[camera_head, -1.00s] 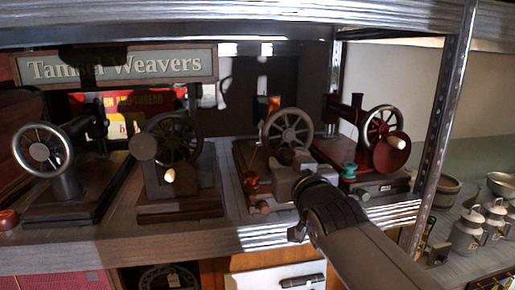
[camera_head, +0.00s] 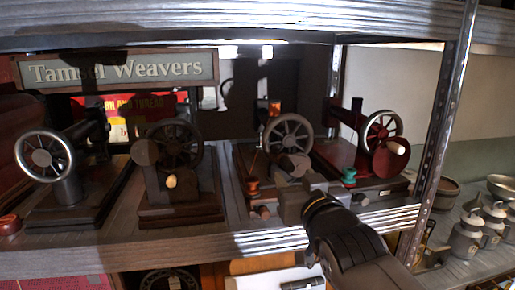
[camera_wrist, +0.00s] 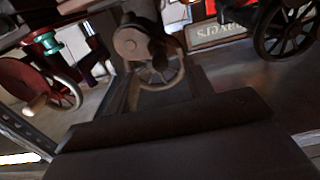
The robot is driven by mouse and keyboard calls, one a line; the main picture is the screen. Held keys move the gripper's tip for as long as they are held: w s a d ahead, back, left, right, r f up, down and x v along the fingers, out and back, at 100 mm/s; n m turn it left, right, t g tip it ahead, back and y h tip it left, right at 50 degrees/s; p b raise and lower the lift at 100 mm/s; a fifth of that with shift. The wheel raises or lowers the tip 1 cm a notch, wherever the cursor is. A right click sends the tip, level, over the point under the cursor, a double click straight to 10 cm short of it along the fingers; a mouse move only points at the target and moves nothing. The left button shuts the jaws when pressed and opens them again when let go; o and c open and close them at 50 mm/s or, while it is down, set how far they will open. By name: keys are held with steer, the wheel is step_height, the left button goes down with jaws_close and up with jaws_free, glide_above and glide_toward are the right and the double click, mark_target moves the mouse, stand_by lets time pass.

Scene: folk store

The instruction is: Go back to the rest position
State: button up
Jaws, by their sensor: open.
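My arm enters the head view from the lower right, and my gripper (camera_head: 297,203) is at its end, in front of the third sewing machine (camera_head: 288,133) on the shelf. The gripper is open and I see nothing held in it. Its fingertips are hard to make out against the dark machine. In the wrist view, which is upside down, a broad dark block fills the lower middle, and the fingertips are not clear.
A metal shelf (camera_head: 150,243) carries several old sewing machines, including a dark red one (camera_head: 375,150) at the right. A metal post (camera_head: 440,145) stands right of it. Milk cans (camera_head: 467,235) are on a lower surface. A shelf board (camera_head: 250,22) runs above.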

mark_target(287, 172)
steer(key=w+b, duration=0.1)
steer(key=w, duration=0.1)
steer(key=w+a+b, duration=0.1)
steer(key=w, duration=0.2)
steer(key=shift+w+f, duration=0.1)
steer(key=shift+w, duration=0.15)
steer(key=shift+w+a+f+b, duration=0.15)
steer(key=shift+f+b, duration=0.1)
steer(key=shift+b, duration=0.3)
steer(key=shift+f+b, duration=0.15)
steer(key=shift+b, duration=0.7)
